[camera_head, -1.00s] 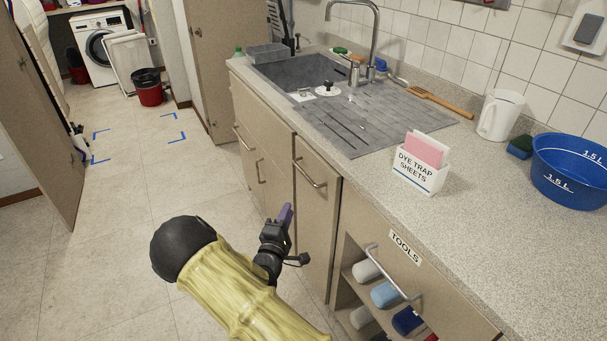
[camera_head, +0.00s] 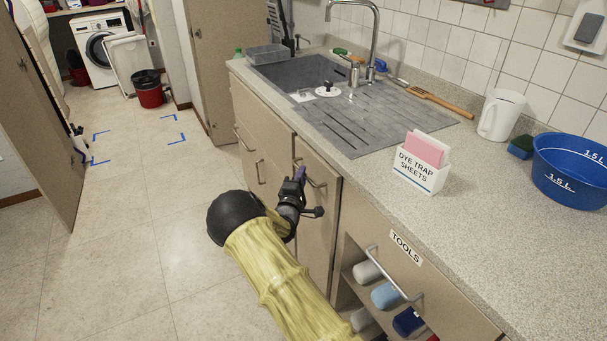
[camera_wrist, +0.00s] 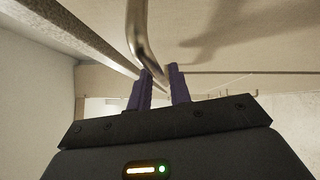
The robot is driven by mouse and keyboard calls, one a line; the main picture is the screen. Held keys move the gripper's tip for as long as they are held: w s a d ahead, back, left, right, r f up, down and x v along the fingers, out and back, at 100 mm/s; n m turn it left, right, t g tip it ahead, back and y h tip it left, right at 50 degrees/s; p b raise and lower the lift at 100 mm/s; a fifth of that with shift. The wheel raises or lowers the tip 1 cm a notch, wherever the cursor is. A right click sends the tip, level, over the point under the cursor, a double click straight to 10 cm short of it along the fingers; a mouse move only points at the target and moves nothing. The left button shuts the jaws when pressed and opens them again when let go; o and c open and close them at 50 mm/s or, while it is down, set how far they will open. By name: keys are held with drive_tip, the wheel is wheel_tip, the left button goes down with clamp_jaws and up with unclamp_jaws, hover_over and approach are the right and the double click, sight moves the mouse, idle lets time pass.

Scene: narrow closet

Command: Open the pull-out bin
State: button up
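The narrow cabinet front (camera_head: 317,225), beside the tools drawer, is closed flush with the counter front. I take it to be the pull-out bin, though no label shows on it. Its metal bar handle (camera_head: 314,182) is near the top edge and also shows large in the wrist view (camera_wrist: 138,30). My gripper (camera_head: 300,175) is at this handle, its purple fingers partly covering it. In the wrist view the fingers (camera_wrist: 161,78) stand apart with a gap. The handle's bend reaches the fingertips and seems to lie between them; I cannot tell whether they touch it.
The counter edge (camera_head: 345,168) runs just above the handle. A tools drawer (camera_head: 375,240) with its own handle is to the right, above an open shelf of rolled cloths. Another cabinet door (camera_head: 275,180) is to the left. The floor (camera_head: 150,230) on the left is clear.

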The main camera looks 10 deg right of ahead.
drive_tip(key=shift+x, duration=0.95)
clamp_jaws()
drive_tip(key=shift+a, duration=0.1)
